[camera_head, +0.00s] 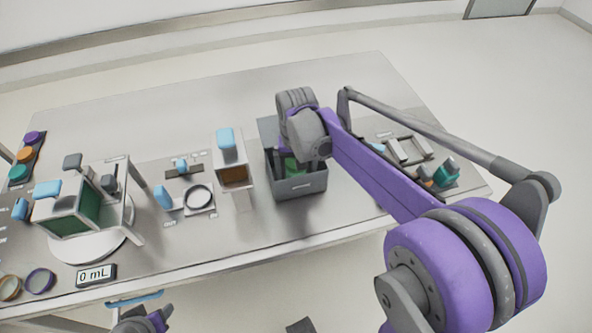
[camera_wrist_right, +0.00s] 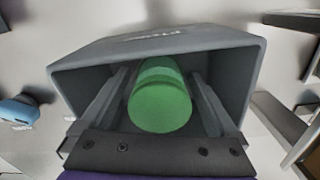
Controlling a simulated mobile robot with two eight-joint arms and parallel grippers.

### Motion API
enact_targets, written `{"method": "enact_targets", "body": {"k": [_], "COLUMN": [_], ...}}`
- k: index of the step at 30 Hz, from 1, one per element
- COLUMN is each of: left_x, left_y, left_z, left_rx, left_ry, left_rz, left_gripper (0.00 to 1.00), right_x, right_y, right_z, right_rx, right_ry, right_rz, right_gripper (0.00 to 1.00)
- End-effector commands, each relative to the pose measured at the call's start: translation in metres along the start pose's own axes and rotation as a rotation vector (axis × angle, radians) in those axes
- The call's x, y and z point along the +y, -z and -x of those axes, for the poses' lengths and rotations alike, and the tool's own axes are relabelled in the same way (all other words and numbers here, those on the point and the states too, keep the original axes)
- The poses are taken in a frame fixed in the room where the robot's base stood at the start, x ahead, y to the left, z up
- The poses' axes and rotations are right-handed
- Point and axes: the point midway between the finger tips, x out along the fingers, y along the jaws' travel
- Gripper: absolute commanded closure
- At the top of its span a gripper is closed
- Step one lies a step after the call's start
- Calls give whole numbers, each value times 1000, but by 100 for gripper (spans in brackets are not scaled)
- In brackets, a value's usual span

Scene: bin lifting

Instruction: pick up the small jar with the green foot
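A green cylindrical jar (camera_wrist_right: 160,98) is inside the open grey bin (camera_wrist_right: 185,40) in the right wrist view, its round green end facing the camera. I cannot tell a separate foot on it. My right gripper (camera_wrist_right: 158,85) reaches into the bin with its two fingers apart, one on each side of the jar, with gaps showing. In the head view the grey bin (camera_head: 301,186) stands mid-table, and a bit of green (camera_head: 291,165) shows inside it; my right wrist hides part of the bin.
Left of the bin stands a box with a blue knob (camera_head: 226,138) and a brown window. Further left are a ring (camera_head: 199,197) and a stand with a green panel (camera_head: 85,215). A small rack (camera_head: 410,150) and a teal item (camera_head: 446,172) lie to the right.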

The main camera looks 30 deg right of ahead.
Motion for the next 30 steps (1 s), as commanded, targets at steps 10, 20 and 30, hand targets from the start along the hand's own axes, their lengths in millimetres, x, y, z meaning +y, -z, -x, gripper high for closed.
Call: {"method": "enact_targets", "body": {"k": [10, 20, 30], "left_x": [0, 0, 0], "left_y": [0, 0, 2], "left_z": [0, 0, 3], "left_rx": [0, 0, 2], "left_ry": [0, 0, 0], "left_rz": [0, 0, 0], "left_gripper": [50, 50, 50], "right_x": [0, 0, 0], "right_y": [0, 0, 0], "right_z": [0, 1, 32], "right_rx": [0, 0, 0], "right_ry": [0, 0, 0], "right_rz": [0, 0, 0], "right_gripper": [70, 92, 92]}}
